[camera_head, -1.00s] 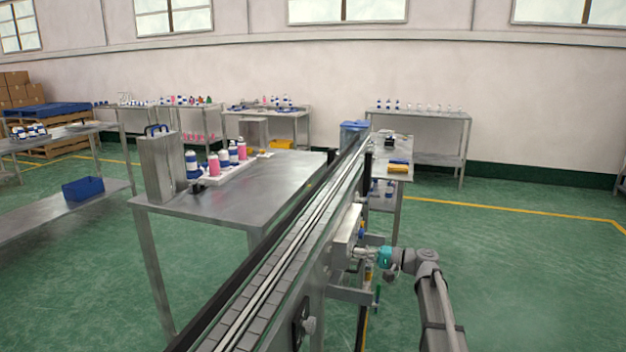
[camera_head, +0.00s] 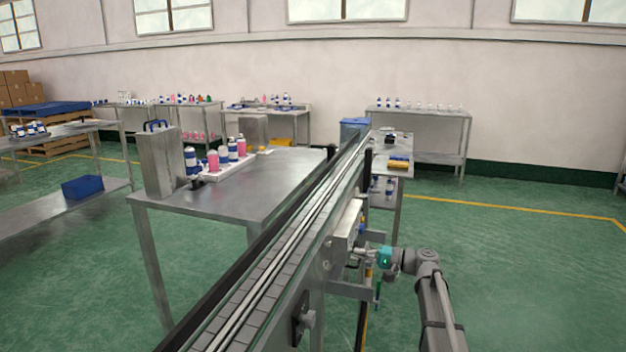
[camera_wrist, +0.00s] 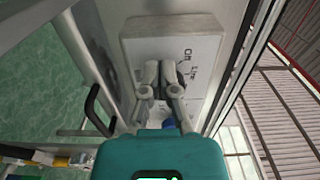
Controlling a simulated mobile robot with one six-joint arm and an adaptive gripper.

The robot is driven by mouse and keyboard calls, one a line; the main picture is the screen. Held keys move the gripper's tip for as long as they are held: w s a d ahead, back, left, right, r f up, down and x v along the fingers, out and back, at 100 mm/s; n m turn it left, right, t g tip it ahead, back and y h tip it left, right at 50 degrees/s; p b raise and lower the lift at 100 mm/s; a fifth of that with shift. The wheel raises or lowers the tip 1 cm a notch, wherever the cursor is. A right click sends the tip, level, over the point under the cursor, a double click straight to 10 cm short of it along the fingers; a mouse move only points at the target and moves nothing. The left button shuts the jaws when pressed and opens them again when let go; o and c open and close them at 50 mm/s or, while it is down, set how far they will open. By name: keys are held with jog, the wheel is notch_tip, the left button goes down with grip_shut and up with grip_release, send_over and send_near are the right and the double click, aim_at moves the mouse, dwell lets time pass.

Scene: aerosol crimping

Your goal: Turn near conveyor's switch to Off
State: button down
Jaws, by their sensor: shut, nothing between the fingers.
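The near conveyor (camera_head: 262,280) runs from the bottom of the head view away toward the back. A pale switch box (camera_head: 346,231) is fixed to its right side. Whether the fingertips touch the box cannot be told. In the head view my gripper (camera_head: 361,250) is small beside the box.
A steel table (camera_head: 245,195) with bottles stands left of the conveyor. A small side table (camera_head: 398,170) stands beyond the box. A dark curved handle (camera_wrist: 92,108) lies left of my gripper in the wrist view. The green floor (camera_head: 530,270) to the right is clear.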

jog(key=shift+w+f, duration=0.1)
jog(key=shift+f, duration=0.1)
dwell(0.6)
jog(key=shift+s+a+f+b, duration=0.1)
jog(key=shift+s+f+b, duration=0.1)
jog(key=shift+s+b, duration=0.15)
dwell(0.4)
jog(key=v, duration=0.6)
dwell(0.4)
jog(key=shift+r, duration=0.1)
jog(key=r+p, duration=0.1)
jog(key=d+r+p, duration=0.1)
jog(key=shift+s+r+p, duration=0.1)
jog(key=shift+r+p, duration=0.2)
jog(key=shift+p, duration=0.1)
jog(key=shift+a, duration=0.1)
dwell(0.5)
